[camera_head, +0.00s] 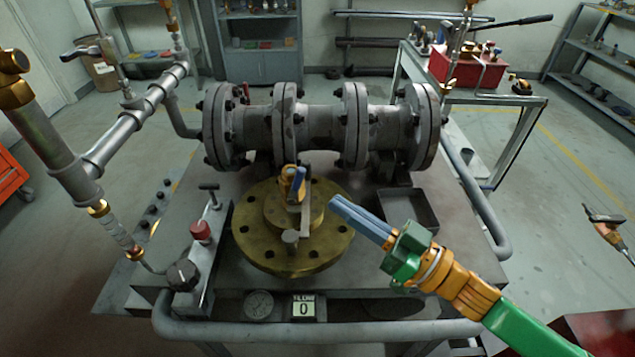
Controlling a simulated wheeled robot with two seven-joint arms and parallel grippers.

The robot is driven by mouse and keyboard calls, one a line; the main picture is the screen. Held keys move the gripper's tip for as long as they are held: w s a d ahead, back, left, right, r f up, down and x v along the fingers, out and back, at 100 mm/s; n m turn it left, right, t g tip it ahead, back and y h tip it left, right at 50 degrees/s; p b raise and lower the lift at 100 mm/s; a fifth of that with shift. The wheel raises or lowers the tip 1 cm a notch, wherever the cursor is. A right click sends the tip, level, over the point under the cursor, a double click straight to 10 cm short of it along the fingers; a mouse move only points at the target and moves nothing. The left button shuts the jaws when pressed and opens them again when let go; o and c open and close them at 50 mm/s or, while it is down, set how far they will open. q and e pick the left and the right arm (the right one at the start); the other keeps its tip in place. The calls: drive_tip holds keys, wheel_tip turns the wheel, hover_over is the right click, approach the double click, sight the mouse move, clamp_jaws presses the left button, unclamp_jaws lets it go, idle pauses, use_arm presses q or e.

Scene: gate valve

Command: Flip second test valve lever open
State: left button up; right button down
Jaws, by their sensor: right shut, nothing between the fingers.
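My right gripper (337,205) has blue fingers pressed together with nothing between them. It comes in from the lower right, and its tips appear over the right edge of the round brass flange (252,246). A small brass valve with a blue lever (298,183) stands at the flange's far side, left of and apart from my fingertips in the picture. A grey upright bar and a round-topped stem stand in front of it. I cannot tell which lever is the second test valve's. My left gripper is not in view.
A large flanged grey valve body (318,125) lies across the back of the bench. A block with a red knob (201,231) and a black knob (182,274) stands left of the flange. A display (303,307) reads 0. An open tray (408,210) sits right.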

sight(299, 175)
drive_tip(key=shift+p+x, duration=0.5)
drive_tip(key=shift+x, duration=2.15)
drive_tip(key=r+p, duration=0.1)
drive_tip(key=p, duration=0.3)
drive_tip(key=r+n+g+h+p, duration=0.1)
drive_tip(key=p, duration=0.3)
drive_tip(key=shift+a+r, duration=0.1)
drive_tip(key=shift+a, duration=0.3)
drive_tip(key=shift+s+a+f+n+p, duration=0.1)
drive_tip(key=shift+a+f+n+p, duration=0.25)
drive_tip(key=shift+f, duration=0.1)
